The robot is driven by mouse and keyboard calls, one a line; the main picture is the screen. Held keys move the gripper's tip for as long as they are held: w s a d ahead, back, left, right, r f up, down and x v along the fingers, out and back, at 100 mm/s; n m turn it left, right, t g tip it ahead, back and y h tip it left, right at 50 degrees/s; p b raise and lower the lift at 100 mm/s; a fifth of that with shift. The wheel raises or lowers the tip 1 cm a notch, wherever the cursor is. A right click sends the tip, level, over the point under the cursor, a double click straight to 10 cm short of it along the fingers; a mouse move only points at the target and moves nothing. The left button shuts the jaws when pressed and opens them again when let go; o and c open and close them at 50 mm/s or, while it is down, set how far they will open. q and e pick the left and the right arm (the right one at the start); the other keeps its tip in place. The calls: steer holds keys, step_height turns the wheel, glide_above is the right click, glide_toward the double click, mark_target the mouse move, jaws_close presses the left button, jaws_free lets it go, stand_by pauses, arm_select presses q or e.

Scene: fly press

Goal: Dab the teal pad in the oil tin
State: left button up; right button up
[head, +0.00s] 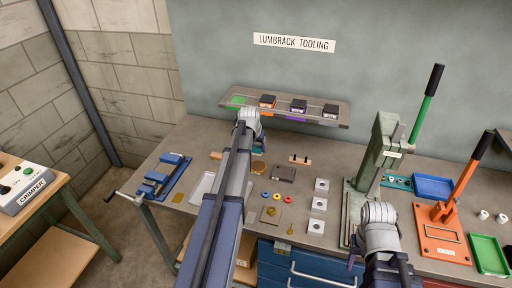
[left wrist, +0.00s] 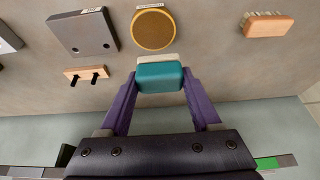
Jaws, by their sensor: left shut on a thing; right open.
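My left gripper (left wrist: 160,88) is shut on the teal pad (left wrist: 161,77), its purple fingers on either side. The pad has a pale face on its far side. The round oil tin (left wrist: 153,30), with an amber top, stands on the bench just beyond the pad in the left wrist view; the pad appears above bench level and apart from it. In the head view the tin (head: 258,169) is partly hidden behind my left arm, and only a sliver of teal shows below the wrist. My right gripper (head: 352,252) is mostly hidden by its own wrist, low beside the green press.
A wooden brush (left wrist: 269,25) lies to the tin's right in the left wrist view. A dark grey block (left wrist: 83,33) and a wooden peg piece (left wrist: 86,75) lie to its left. A shelf (head: 284,113) runs along the wall behind. The green press (head: 378,160) stands to the right.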

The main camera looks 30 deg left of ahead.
mark_target(259, 164)
arm_select(q)
steer(key=shift+w+d, duration=0.1)
steer(key=shift+d, duration=0.35)
steer(key=shift+a+f, duration=0.2)
steer(key=shift+f+b, duration=0.2)
steer(key=shift+b, duration=0.1)
steer(key=shift+d+f+b, duration=0.15)
steer(key=shift+f+b, duration=0.45)
steer(key=shift+b, duration=0.05)
step_height(259, 164, down, 4)
steer(key=b, duration=0.4)
steer(key=shift+f, duration=0.1)
arm_select(e)
step_height(259, 164, down, 6)
steer(key=shift+d, duration=0.35)
arm_select(q)
steer(key=shift+f+b, duration=0.5)
steer(key=shift+b, duration=0.1)
arm_select(e)
steer(key=shift+f, duration=0.55)
arm_select(q)
steer(key=shift+r, duration=0.1)
step_height(259, 164, up, 7)
steer(key=p, duration=0.7)
arm_select(e)
step_height(259, 164, up, 7)
